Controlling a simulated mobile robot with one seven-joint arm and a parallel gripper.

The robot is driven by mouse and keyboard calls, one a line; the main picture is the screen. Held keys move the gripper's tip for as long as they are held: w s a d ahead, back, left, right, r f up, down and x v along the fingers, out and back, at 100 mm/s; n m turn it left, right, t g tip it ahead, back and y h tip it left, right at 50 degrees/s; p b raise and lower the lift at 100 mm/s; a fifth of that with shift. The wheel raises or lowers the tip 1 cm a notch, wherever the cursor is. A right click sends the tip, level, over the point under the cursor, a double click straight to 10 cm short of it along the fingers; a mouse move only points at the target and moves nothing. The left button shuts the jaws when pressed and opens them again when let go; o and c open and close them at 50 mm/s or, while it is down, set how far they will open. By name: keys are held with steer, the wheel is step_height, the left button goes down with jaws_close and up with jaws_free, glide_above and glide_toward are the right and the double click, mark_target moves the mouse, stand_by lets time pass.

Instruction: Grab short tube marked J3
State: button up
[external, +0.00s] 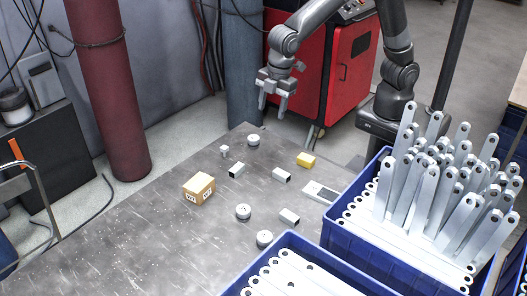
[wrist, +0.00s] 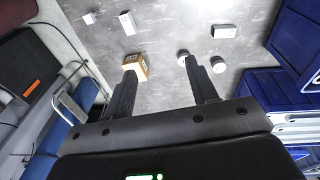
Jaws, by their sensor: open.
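Three short pale tubes with dark open ends lie on the grey table in the external view: one at the back left (external: 236,170), one at the middle (external: 281,175), and one nearer the front (external: 289,216). The marks on them are too small to read, so I cannot tell which is J3. The wrist view shows two short tubes, one upper left of centre (wrist: 127,24) and one upper right (wrist: 224,31). My gripper (external: 274,104) is open and empty, high above the table's far end, apart from all the tubes. Its fingers also show in the wrist view (wrist: 160,70).
Around the tubes are a cardboard box (external: 198,188), a yellow block (external: 306,160), a small white cube (external: 224,150), a flat pale plate (external: 321,192) and round discs (external: 243,212). Blue crates of metal brackets (external: 345,240) fill the right. The table's left front (external: 120,250) is bare.

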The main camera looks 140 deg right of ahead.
steer(key=w+d+f, duration=0.4)
steer(key=d+f, duration=0.3)
steer(key=f, duration=0.1)
steer(key=g+y, duration=0.1)
glide_above(237, 167)
steer(key=w, duration=0.1)
step_height(237, 167, down, 14)
steer(key=shift+w+a+f, duration=0.1)
steer(key=shift+w+f, duration=0.05)
steer(key=f, duration=0.2)
steer(key=s+f, duration=0.1)
steer(key=f, duration=0.2)
steer(key=shift+f, duration=0.1)
steer(key=c, duration=1.1)
